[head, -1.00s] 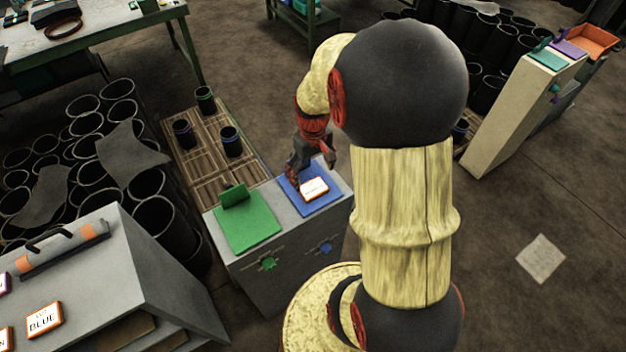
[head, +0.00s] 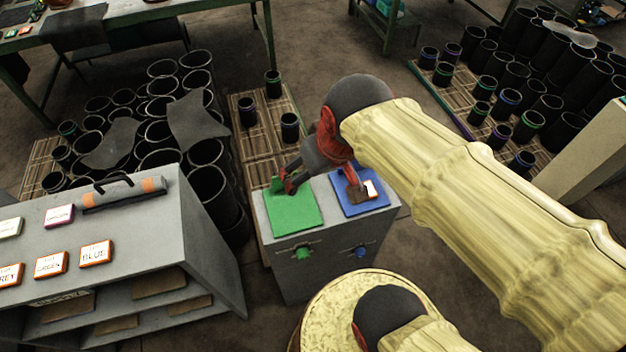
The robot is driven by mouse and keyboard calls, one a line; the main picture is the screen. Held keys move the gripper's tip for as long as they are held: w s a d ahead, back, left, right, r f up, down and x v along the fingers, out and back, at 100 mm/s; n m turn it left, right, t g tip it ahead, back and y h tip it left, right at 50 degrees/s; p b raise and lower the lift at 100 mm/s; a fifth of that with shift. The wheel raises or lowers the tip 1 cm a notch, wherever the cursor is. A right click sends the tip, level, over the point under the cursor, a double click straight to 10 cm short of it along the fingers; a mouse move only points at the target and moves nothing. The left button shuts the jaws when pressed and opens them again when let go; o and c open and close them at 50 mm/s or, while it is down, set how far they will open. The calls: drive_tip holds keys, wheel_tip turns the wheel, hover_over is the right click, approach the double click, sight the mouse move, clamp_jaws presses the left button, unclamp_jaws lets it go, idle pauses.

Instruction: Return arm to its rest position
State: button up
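My arm reaches in from the right and bends down at a dark elbow joint over a grey stand (head: 328,240). My gripper (head: 320,187) hangs above the stand, its two fingers spread apart and nothing seen between them. One finger is over the green pad (head: 295,215), the other over the blue pad (head: 376,206). A small white card (head: 370,188) lies on the blue pad, partly hidden by the right finger. Whether that finger touches the card cannot be told.
A grey cabinet (head: 212,250) with labelled cards, including BLUE (head: 96,253), stands at left. Black sleeves (head: 289,127) stand on a pallet behind the stand, with many more at left and back right. A green-legged table (head: 150,12) is at the back left.

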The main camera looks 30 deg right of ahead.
drive_tip(key=shift+t, duration=0.5)
drive_tip(key=s+a, duration=0.1)
drive_tip(key=s+a+r, duration=0.1)
drive_tip(key=a, duration=0.1)
drive_tip(key=shift+s+r, duration=0.15)
drive_tip(key=shift+s, duration=0.2)
